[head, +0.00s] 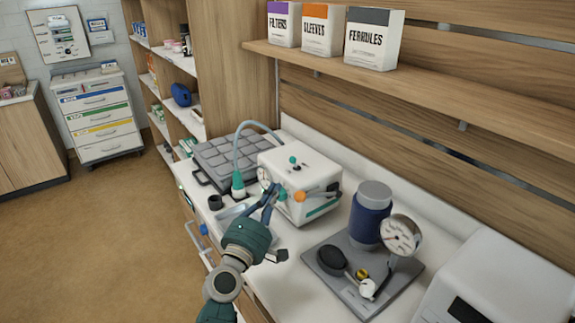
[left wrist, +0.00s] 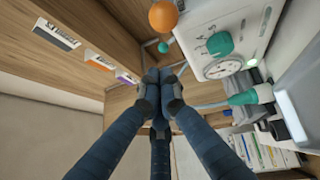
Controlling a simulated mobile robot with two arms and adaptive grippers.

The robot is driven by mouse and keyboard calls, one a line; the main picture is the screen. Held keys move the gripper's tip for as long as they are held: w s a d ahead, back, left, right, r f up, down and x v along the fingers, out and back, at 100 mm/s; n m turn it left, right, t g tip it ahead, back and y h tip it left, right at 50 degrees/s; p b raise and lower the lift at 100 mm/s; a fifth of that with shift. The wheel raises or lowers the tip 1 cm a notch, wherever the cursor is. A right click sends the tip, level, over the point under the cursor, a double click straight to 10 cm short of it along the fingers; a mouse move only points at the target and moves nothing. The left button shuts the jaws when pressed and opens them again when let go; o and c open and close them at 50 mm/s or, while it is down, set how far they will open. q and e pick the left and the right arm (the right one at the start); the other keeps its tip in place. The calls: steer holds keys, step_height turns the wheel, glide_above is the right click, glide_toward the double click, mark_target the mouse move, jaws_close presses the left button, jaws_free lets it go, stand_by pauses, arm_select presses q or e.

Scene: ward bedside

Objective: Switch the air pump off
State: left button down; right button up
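The air pump appears to be the white box (head: 310,165) on the counter. It has a small green-tipped lever (head: 294,160) on top, an orange knob (head: 299,196) and a round dial on its front. In the left wrist view the box (left wrist: 240,25) is at the upper right, with the orange knob (left wrist: 163,16), a teal knob (left wrist: 220,44) and the dial (left wrist: 222,67). My left gripper (head: 271,190) is at the box's front; its blue fingers meet at the tips (left wrist: 161,78), with nothing seen between them. Contact with the box cannot be told. My right gripper is not in view.
A hose runs from the box to a green-topped fitting (head: 238,184). A grey compartment tray (head: 229,157) stands behind. A grey board (head: 337,266) at right carries a blue cylinder (head: 371,215) and a gauge (head: 401,236). A shelf (head: 430,80) with cartons hangs above.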

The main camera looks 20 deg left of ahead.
mark_target(291, 159)
arm_select(q)
steer(key=w, duration=0.3)
steer(key=w+r, duration=0.1)
steer(key=w, duration=0.5)
steer(key=shift+w+d+r+p, duration=0.25)
steer(key=shift+d+p, duration=0.1)
steer(key=shift+p, duration=0.05)
steer(key=shift+w+r, duration=0.1)
steer(key=shift+w, duration=0.25)
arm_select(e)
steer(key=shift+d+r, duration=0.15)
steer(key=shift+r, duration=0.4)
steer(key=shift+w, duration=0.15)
arm_select(q)
steer(key=shift+w, duration=0.1)
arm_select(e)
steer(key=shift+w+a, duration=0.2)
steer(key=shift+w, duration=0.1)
arm_select(q)
steer(key=shift+w, duration=0.1)
